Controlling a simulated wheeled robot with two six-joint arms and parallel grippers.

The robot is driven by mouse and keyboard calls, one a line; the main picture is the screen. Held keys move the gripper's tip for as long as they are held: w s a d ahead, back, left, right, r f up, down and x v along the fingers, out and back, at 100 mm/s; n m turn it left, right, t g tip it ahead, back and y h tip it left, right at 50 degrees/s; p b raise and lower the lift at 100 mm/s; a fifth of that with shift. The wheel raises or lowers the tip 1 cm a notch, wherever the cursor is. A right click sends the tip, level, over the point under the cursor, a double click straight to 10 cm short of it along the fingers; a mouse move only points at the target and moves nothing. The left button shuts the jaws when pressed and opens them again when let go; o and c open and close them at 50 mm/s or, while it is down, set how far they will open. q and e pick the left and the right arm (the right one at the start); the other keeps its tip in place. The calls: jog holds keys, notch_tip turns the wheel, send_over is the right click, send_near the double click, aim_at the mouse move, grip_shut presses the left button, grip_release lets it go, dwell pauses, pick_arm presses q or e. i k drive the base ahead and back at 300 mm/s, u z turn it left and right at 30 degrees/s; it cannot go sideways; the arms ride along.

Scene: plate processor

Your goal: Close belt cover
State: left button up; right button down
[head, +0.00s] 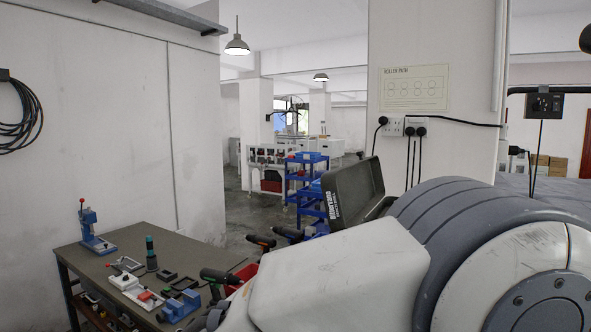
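A dark grey panel (346,192) with white lettering along its left edge stands tilted up behind the large white-and-grey body in front. It looks like a raised cover or lid, but I cannot tell for sure that it is the belt cover. Its lower part, and any belt or frame beneath it, is hidden. Neither of my grippers can be made out in the head view. The white and grey rounded shapes fill the lower right and look like my own arm, very close to the camera.
A workbench (150,247) at lower left holds a blue press (93,232), a green-topped tool (151,254), a drill (218,280) and small fixtures. A blue cart (306,185) stands behind. A pillar (440,60) carries a "ROLLER PATH" sign (413,89) and plugged cables. Floor shows beyond the bench.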

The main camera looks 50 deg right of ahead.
aim_at(350, 191)
jog(key=z, duration=0.35)
jog(key=i, duration=0.85)
jog(key=z, duration=0.65)
